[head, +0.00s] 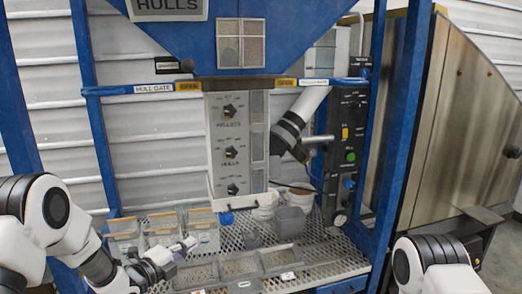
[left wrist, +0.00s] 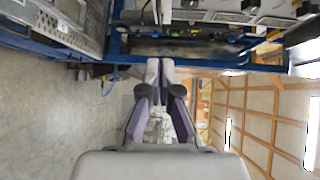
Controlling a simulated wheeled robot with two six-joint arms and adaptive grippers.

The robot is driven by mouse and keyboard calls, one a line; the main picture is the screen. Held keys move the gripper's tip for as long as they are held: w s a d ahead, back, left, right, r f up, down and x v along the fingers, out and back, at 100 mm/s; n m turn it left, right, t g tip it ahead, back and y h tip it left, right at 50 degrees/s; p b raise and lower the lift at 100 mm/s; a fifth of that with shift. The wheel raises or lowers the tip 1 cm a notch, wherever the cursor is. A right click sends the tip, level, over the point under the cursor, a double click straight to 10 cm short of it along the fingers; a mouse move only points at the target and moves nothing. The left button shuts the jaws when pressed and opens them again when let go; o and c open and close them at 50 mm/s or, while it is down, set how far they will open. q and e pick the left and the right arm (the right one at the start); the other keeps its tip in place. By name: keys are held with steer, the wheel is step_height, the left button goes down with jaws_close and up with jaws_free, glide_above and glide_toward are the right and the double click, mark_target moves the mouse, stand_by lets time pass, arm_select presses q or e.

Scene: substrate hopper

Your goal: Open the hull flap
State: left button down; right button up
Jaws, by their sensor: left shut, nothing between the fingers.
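The blue hopper (head: 205,35) with the HULLS sign (head: 168,8) fills the top of the head view. A blue bar labelled HULL GATE (head: 135,89) crosses below it on the left, with a yellow label beside it. I cannot tell which part is the hull flap. My left gripper (head: 190,244) is low at the left, in front of the clear bins and well below the bar. It also shows in the left wrist view (left wrist: 160,68), with its fingertips together and nothing held. My right gripper is not in view; only part of the right arm shows at bottom right.
A grey dial panel (head: 230,145) stands mid-frame, with a dark control box (head: 348,150) to its right. Clear bins (head: 163,229) and grey trays (head: 238,267) sit on a perforated shelf (head: 335,262). Blue posts frame the station on both sides.

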arm_select(q)
steer(key=s+f+n+g+y, duration=0.25)
steer(key=s+f+n, duration=0.25)
steer(key=s+f, duration=0.6)
steer(key=s+f+n+g+y, duration=0.2)
steer(key=s+f+n+g, duration=0.25)
steer(key=s+f, duration=0.7)
steer(key=s+a+f+n+g+y, duration=0.2)
steer(key=s+n, duration=0.4)
steer(key=s, duration=0.4)
steer(key=s+a+f+n+g+y, duration=0.2)
steer(key=s+n+g, duration=0.3)
steer(key=s, duration=0.6)
steer(key=shift+s+a+f+n, duration=0.3)
steer(key=shift+a+f+n, duration=0.3)
steer(key=shift+f+n, duration=0.35)
steer(key=c, duration=1.7)
jaws_free()
steer(key=shift+s+a+n+g, duration=0.1)
steer(key=shift+s+n+g, duration=0.2)
steer(key=shift+n, duration=0.6)
steer(key=shift+o, duration=1.1)
steer(key=shift+n, duration=0.3)
steer(key=shift+w, duration=0.15)
